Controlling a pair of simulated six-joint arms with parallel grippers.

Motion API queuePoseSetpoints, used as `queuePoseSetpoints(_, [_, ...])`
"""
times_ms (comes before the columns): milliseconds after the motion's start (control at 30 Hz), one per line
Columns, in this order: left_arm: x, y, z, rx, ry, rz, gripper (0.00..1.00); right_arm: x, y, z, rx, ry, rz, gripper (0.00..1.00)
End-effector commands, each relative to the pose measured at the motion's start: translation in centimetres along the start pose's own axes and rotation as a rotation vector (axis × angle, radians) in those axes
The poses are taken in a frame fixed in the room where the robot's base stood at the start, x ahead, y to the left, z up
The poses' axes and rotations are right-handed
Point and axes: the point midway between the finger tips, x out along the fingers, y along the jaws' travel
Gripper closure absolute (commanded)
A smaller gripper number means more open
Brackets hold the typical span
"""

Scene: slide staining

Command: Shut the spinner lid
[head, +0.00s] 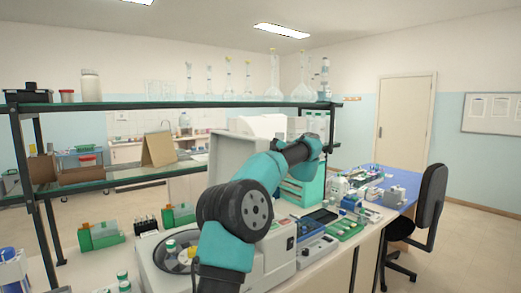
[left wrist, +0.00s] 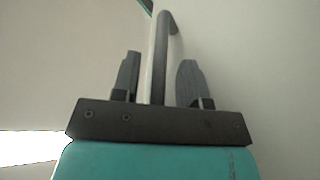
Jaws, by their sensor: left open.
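The spinner (head: 280,252) is a white machine at the front of the bench. Its round chamber is uncovered and holds a few tubes with green caps. Its light grey lid (head: 228,155) stands raised behind it, partly hidden by my arm. In the left wrist view, a grey bar handle (left wrist: 160,45) stands out from a broad pale surface. My left gripper (left wrist: 160,62) is open, with one finger on each side of the handle. In the head view an arm crosses in front of the spinner, and its gripper tips cannot be made out. My right gripper does not show.
Small instruments (head: 318,245) and a green rack (head: 345,228) stand right of the spinner. Green boxes (head: 100,235) and a dark tube rack (head: 146,225) sit to its left. A glassware shelf (head: 130,105) runs above the bench behind.

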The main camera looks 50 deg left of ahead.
Motion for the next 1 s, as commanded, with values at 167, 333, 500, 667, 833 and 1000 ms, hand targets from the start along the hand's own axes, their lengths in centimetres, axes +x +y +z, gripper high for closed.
queuePoseSetpoints(167, [-0.04,0.0,0.01,0.0,0.0,0.0,0.69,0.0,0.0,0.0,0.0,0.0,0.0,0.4])
queuePoseSetpoints(333, [-0.05,0.0,0.01,0.0,0.0,0.0,0.85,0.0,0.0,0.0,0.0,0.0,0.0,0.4])
queuePoseSetpoints(500, [-0.05,0.02,-0.01,0.0,0.0,0.0,1.0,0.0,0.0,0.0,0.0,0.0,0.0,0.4])
queuePoseSetpoints(667, [-0.05,0.04,-0.03,-0.001,0.0,0.001,1.0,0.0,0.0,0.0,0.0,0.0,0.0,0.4])
queuePoseSetpoints(833, [-0.06,0.07,-0.05,-0.001,0.0,0.001,1.0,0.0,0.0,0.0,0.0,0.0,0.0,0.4])
queuePoseSetpoints(1000, [-0.48,0.32,-0.1,-0.013,-0.006,0.002,1.0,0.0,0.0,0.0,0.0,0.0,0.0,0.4])
